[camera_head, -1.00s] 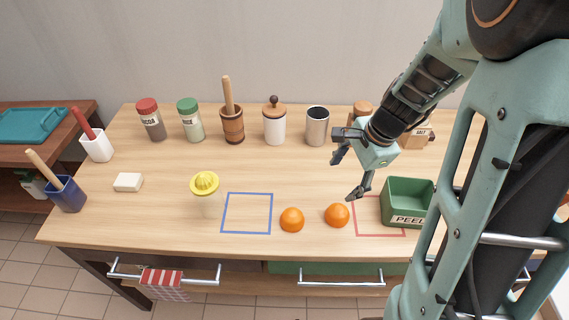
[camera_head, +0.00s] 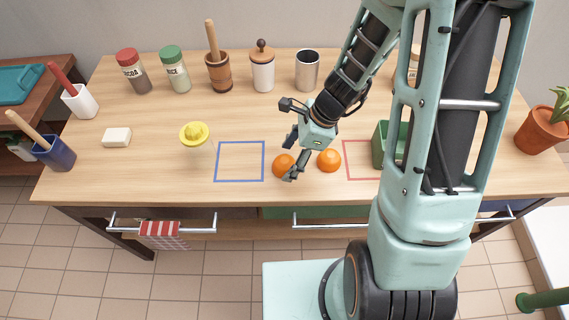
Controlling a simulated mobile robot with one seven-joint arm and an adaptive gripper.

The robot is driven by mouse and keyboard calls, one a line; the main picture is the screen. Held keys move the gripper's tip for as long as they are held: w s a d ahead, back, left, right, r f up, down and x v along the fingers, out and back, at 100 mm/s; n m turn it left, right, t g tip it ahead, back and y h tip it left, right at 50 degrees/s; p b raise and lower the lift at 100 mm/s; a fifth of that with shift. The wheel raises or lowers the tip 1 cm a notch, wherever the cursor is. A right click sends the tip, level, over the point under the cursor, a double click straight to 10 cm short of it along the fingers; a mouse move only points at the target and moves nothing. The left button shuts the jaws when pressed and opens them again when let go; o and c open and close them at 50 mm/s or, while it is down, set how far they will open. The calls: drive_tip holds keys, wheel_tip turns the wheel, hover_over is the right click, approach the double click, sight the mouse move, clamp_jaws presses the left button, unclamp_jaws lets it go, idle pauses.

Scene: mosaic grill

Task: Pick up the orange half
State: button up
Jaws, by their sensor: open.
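Two round orange pieces lie near the table's front edge. The left orange piece (camera_head: 281,166) is partly covered by one finger of my gripper. The right orange piece (camera_head: 329,160) lies just right of my gripper, uncovered. From this view I cannot tell which is a half, as no cut face shows. My gripper (camera_head: 291,160) is open and points down and left, its fingers spread above or beside the left orange piece. I cannot tell whether a finger touches it.
A yellow-topped juicer (camera_head: 194,134) stands left of a blue square outline (camera_head: 217,163). A green bin (camera_head: 380,150) and part of a red outline (camera_head: 348,160) are at right, partly behind my arm. Jars (camera_head: 174,72) line the back.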

drive_tip(key=shift+x, duration=0.95)
drive_tip(key=c, duration=1.1)
drive_tip(key=shift+r, duration=0.15)
